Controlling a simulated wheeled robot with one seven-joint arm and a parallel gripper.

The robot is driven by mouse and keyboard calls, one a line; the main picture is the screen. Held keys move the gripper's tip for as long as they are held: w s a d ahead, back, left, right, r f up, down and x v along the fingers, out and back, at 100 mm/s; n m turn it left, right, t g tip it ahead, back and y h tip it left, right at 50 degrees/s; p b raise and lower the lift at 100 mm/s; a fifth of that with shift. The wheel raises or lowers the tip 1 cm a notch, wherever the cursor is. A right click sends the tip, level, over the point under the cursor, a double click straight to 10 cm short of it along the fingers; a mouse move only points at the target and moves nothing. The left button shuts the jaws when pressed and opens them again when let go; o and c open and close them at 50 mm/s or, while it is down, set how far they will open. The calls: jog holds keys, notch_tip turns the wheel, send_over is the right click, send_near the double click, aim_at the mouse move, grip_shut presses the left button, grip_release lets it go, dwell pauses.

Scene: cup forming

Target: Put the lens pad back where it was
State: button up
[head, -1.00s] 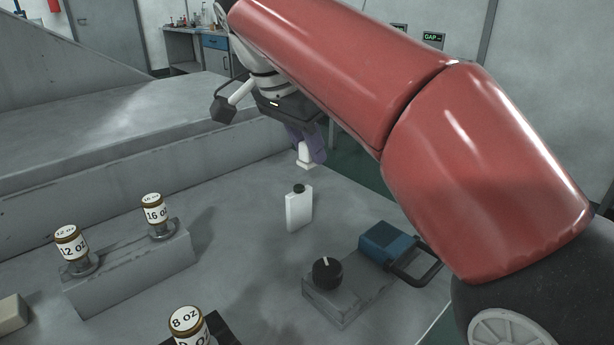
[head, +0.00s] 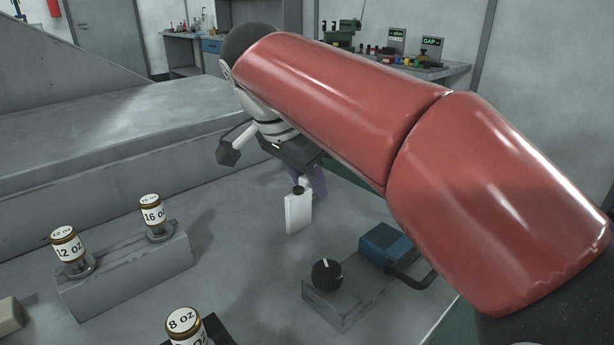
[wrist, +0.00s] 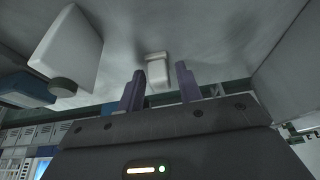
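The lens pad appears to be the small white block with a wider foot, seen between the fingers of my gripper (wrist: 160,74) in the wrist view. The lens pad (wrist: 157,72) is close to the left finger, and a narrow gap shows beside the right finger. My gripper looks open around it, low over the grey bench. In the head view, my gripper (head: 309,190) is behind the white bottle, and only a little of the pad (head: 303,182) shows. Whether its foot touches the bench is hard to tell.
A white bottle with a dark cap (head: 298,212) stands close in front of my gripper. A black knob (head: 327,273) on a grey block and a blue box with a handle (head: 384,243) are nearer. Weights labelled 12 oz (head: 68,246) and 16 oz (head: 153,213) stand left.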

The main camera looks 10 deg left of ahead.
jog(key=shift+o, duration=0.6)
jog(key=shift+f+b, duration=0.1)
jog(key=shift+b, duration=0.2)
jog(key=p+v, duration=0.1)
jog(key=v, duration=0.7)
jog(key=shift+d, duration=0.15)
